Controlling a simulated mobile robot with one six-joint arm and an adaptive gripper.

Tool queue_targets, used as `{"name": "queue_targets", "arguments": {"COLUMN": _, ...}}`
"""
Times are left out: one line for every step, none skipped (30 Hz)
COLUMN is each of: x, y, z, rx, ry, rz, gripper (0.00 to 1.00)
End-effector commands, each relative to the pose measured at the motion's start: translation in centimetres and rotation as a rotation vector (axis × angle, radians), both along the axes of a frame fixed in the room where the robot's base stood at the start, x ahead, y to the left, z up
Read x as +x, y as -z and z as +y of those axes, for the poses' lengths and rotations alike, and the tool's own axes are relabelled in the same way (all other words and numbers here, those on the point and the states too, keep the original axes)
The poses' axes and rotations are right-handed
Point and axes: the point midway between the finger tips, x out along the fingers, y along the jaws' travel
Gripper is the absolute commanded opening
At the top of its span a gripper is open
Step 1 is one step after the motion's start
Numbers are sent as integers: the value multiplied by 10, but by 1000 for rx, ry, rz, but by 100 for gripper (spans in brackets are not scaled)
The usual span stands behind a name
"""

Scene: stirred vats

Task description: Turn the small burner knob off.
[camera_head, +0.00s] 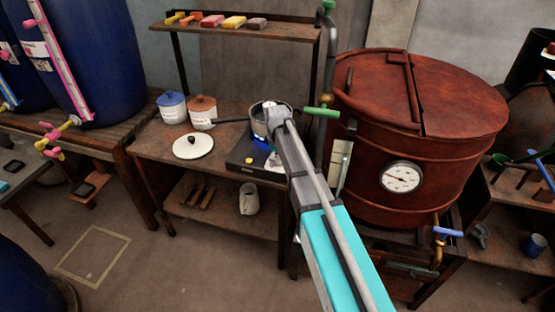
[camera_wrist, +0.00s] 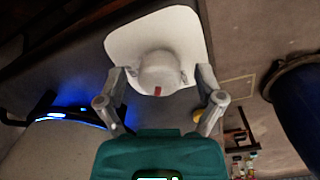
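In the wrist view a rounded pale knob (camera_wrist: 161,70) with a red mark sits on a white plate (camera_wrist: 193,28). The two fingers of my gripper (camera_wrist: 160,76) stand apart, one on each side of this knob. Their tips are close to its sides; I cannot make out firm contact. In the head view my gripper (camera_head: 277,115) is at the burner (camera_head: 240,158), and my arm hides its right part and the knob. A blue flame (camera_head: 262,144) burns there and glows in the wrist view (camera_wrist: 66,112).
A pot (camera_head: 262,125) stands on the burner. A small yellow knob (camera_head: 249,161) is on the burner's front. A white lid (camera_head: 193,147) and two canisters (camera_head: 172,107) are on the table to the left. A large red-brown vat (camera_head: 455,95) stands close on the right.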

Motion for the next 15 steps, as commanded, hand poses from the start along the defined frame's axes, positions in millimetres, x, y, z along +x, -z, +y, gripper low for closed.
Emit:
{"name": "queue_targets", "arguments": {"x": 0, "y": 0, "z": 0, "rx": 0, "ry": 0, "rz": 0, "gripper": 74}}
{"name": "queue_targets", "arguments": {"x": 0, "y": 0, "z": 0, "rx": 0, "ry": 0, "rz": 0, "gripper": 69}}
{"name": "queue_targets", "arguments": {"x": 0, "y": 0, "z": 0, "rx": 0, "ry": 0, "rz": 0, "gripper": 61}}
{"name": "queue_targets", "arguments": {"x": 0, "y": 0, "z": 0, "rx": 0, "ry": 0, "rz": 0, "gripper": 56}}
{"name": "queue_targets", "arguments": {"x": 0, "y": 0, "z": 0, "rx": 0, "ry": 0, "rz": 0, "gripper": 50}}
{"name": "queue_targets", "arguments": {"x": 0, "y": 0, "z": 0, "rx": 0, "ry": 0, "rz": 0, "gripper": 43}}
{"name": "queue_targets", "arguments": {"x": 0, "y": 0, "z": 0, "rx": 0, "ry": 0, "rz": 0, "gripper": 37}}
{"name": "queue_targets", "arguments": {"x": 0, "y": 0, "z": 0, "rx": 0, "ry": 0, "rz": 0, "gripper": 31}}
{"name": "queue_targets", "arguments": {"x": 0, "y": 0, "z": 0, "rx": 0, "ry": 0, "rz": 0, "gripper": 24}}
{"name": "queue_targets", "arguments": {"x": 0, "y": 0, "z": 0, "rx": 0, "ry": 0, "rz": 0, "gripper": 18}}
{"name": "queue_targets", "arguments": {"x": 0, "y": 0, "z": 0, "rx": 0, "ry": 0, "rz": 0, "gripper": 13}}
{"name": "queue_targets", "arguments": {"x": 0, "y": 0, "z": 0, "rx": 0, "ry": 0, "rz": 0, "gripper": 5}}
{"name": "queue_targets", "arguments": {"x": 0, "y": 0, "z": 0, "rx": 0, "ry": 0, "rz": 0, "gripper": 5}}
{"name": "queue_targets", "arguments": {"x": 0, "y": 0, "z": 0, "rx": 0, "ry": 0, "rz": 0, "gripper": 5}}
{"name": "queue_targets", "arguments": {"x": 0, "y": 0, "z": 0, "rx": 0, "ry": 1, "rz": 0, "gripper": 5}}
